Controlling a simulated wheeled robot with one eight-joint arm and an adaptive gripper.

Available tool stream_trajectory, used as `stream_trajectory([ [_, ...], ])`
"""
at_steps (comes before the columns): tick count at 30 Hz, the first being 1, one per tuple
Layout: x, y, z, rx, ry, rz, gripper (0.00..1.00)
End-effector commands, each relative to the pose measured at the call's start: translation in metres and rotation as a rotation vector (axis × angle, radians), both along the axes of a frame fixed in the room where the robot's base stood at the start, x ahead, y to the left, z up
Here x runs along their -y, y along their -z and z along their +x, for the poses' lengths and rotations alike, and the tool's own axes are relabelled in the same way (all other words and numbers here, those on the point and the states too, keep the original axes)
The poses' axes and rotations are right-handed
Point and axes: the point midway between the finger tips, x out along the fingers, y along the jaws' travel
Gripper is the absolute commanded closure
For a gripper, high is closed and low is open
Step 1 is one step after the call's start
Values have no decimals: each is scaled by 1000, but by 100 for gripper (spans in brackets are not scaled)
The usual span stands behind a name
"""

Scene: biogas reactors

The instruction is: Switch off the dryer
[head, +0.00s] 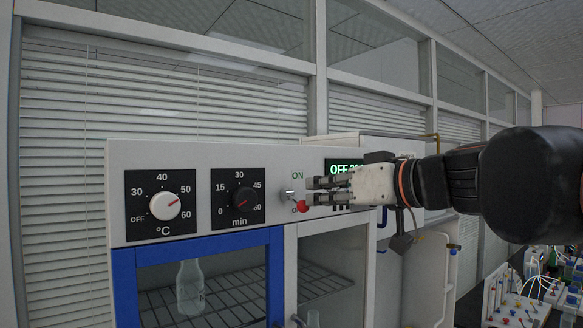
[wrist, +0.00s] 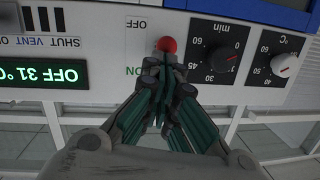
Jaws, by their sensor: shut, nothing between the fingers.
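The dryer (head: 140,158) has a white front panel and a blue-framed glass door. Its toggle switch has a metal base (head: 289,194) and a red tip (head: 302,206), also in the wrist view (wrist: 167,45), where the picture is upside down. The red tip points down, on the OFF side, away from the ON label. The dryer display (head: 342,168) reads "OFF 31 °C" in the wrist view (wrist: 45,74). My gripper (head: 312,190) is shut and empty, with its fingertips right by the switch, just above the red tip; whether they touch cannot be told.
A white temperature knob (head: 165,206) and a dark timer knob (head: 241,198) sit left of the switch. A glass bottle (head: 190,287) stands behind the door. Small lab equipment (head: 515,308) crowds the lower right. Blinds and windows are behind.

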Motion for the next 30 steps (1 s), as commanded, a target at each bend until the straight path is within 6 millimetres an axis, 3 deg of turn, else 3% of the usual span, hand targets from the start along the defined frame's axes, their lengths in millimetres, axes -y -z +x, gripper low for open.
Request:
stream_trajectory([
  [15,0,26,0,-7,-1,-3,100],
  [30,0,31,1,-7,-1,-3,100],
])
